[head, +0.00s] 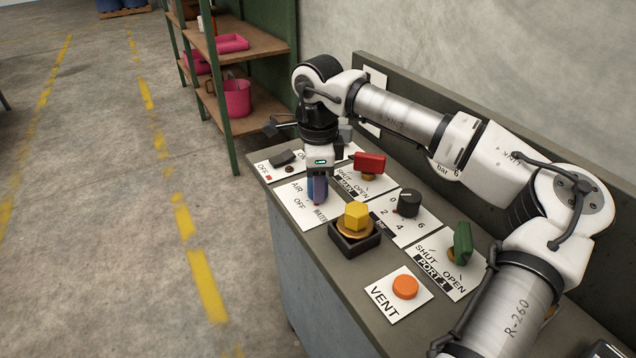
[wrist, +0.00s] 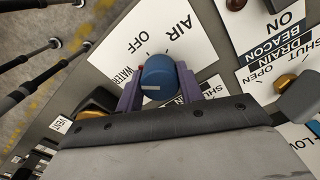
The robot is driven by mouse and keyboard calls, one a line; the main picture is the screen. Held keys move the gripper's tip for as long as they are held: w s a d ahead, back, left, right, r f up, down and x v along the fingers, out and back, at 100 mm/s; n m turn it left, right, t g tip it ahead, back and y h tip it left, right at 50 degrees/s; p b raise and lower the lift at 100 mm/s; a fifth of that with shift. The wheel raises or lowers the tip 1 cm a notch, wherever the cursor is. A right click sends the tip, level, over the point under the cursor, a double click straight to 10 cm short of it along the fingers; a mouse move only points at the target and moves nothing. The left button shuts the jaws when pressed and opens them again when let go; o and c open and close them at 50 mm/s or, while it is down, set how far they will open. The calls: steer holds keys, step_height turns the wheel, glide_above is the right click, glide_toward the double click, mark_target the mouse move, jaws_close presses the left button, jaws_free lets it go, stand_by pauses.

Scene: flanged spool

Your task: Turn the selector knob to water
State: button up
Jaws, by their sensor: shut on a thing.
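The selector knob (wrist: 158,72) is blue and round, with a short white bar on its side. It sits on a white plate (wrist: 115,50) marked AIR, OFF and WATER. My gripper (wrist: 160,92) has its two purple fingers on either side of the knob, shut on it. A small red mark shows at the knob's edge towards WATER; I cannot tell if it is the pointer. In the head view my gripper (head: 317,190) points down at the plate (head: 295,205), and the fingers hide most of the knob.
A yellow knob (head: 355,214) on a dark block stands close in front. A red handle (head: 369,162), a black dial (head: 408,202), a green handle (head: 463,243) and an orange button (head: 405,286) share the panel. A shelf (head: 240,120) stands behind; the floor at left is clear.

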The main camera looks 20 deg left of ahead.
steer(key=shift+n, duration=1.1)
steer(key=o, duration=1)
steer(key=shift+r, duration=0.1)
step_height(320, 180, up, 14)
steer(key=shift+s+f, duration=0.1)
steer(key=shift+f, duration=0.1)
